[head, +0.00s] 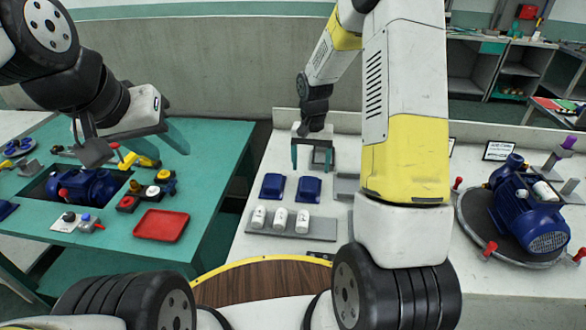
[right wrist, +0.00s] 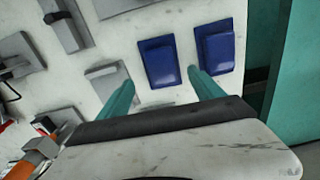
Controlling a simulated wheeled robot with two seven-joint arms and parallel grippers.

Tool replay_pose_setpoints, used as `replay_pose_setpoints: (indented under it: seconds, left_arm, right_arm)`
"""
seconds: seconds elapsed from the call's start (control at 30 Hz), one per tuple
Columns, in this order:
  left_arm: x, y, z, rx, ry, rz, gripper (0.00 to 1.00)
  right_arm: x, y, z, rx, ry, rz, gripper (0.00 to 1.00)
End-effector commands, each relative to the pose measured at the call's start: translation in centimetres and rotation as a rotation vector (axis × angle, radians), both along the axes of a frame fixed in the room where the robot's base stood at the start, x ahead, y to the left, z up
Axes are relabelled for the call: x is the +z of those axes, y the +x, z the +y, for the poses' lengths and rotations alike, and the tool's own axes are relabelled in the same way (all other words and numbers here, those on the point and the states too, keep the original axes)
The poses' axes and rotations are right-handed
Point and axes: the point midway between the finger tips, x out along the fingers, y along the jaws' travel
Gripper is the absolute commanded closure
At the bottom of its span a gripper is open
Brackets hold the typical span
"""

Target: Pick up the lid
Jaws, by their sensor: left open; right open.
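Two blue lid-like pieces with raised tops lie side by side on the white table, a left one (head: 272,186) and a right one (head: 308,189). In the right wrist view the right one (right wrist: 160,62) is ahead between the fingers, and the left one (right wrist: 215,50) is past the right finger. My right gripper (head: 312,157) is open and empty, just behind the right blue piece in the head view, apart from it. It also shows in the right wrist view (right wrist: 162,92). My left gripper (head: 130,146) is open above the teal table, with nothing seen in it.
A blue pump (head: 530,212) sits on a round plate at the right. The teal table (head: 215,165) holds a red tray (head: 162,225) and another blue pump (head: 88,188).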

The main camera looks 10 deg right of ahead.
Motion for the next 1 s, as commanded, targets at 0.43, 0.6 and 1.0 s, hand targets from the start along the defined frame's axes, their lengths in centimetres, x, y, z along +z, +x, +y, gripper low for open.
replay_pose_setpoints:
  seconds: [0.43, 0.6, 1.0]
  left_arm:
    - [0.0, 0.0, 0.0, 0.000, 0.000, 0.000, 0.58]
    - [0.0, 0.0, 0.0, 0.000, 0.000, 0.000, 0.58]
    - [0.0, 0.0, 0.0, 0.000, 0.000, 0.000, 0.58]
  right_arm:
    - [-5.3, 0.4, -0.1, -0.002, 0.000, 0.005, 0.24]
    - [-7.4, 0.5, 0.0, -0.001, -0.001, 0.003, 0.24]
    - [-7.9, 0.5, 0.0, -0.001, -0.001, 0.001, 0.41]
